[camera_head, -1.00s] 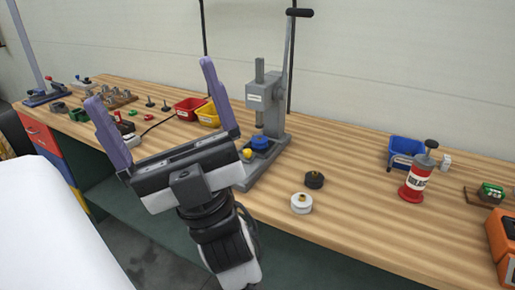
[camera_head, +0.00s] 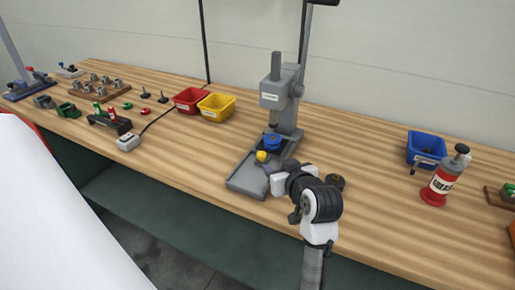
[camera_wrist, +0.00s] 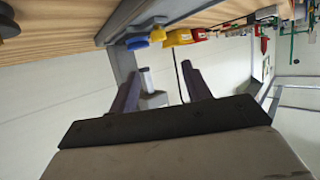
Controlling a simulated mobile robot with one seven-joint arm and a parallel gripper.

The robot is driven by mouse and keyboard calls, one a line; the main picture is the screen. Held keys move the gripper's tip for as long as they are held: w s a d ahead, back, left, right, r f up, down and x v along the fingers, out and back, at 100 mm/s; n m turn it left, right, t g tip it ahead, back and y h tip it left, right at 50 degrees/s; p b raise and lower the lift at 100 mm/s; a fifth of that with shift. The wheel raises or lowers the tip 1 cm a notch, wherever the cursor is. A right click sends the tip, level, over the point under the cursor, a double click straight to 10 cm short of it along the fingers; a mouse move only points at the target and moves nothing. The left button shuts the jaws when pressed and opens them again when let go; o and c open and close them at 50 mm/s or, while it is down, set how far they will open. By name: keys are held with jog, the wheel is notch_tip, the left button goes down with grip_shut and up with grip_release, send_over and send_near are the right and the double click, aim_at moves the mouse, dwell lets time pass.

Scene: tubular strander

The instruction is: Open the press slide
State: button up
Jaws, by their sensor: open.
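The blue fixture (camera_wrist: 138,43) shows beyond, near the fingertips.
Red (camera_head: 192,100) and yellow (camera_head: 216,107) bins stand left of the press. Bench between press and blue bin is largely clear.

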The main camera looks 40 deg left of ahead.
aim_at(263, 154)
jog(key=p+x, duration=0.1)
jog(key=x, duration=0.3)
jog(key=p+x, duration=0.1)
jog(key=x, duration=0.4)
jog(key=p+x, duration=0.1)
jog(key=x, duration=0.3)
jog(key=shift+w+a+f+p, duration=0.1)
jog(key=shift+a+f+p, duration=0.05)
jog(key=shift+f+p, duration=0.25)
jog(key=shift+c, duration=0.2)
grip_shut()
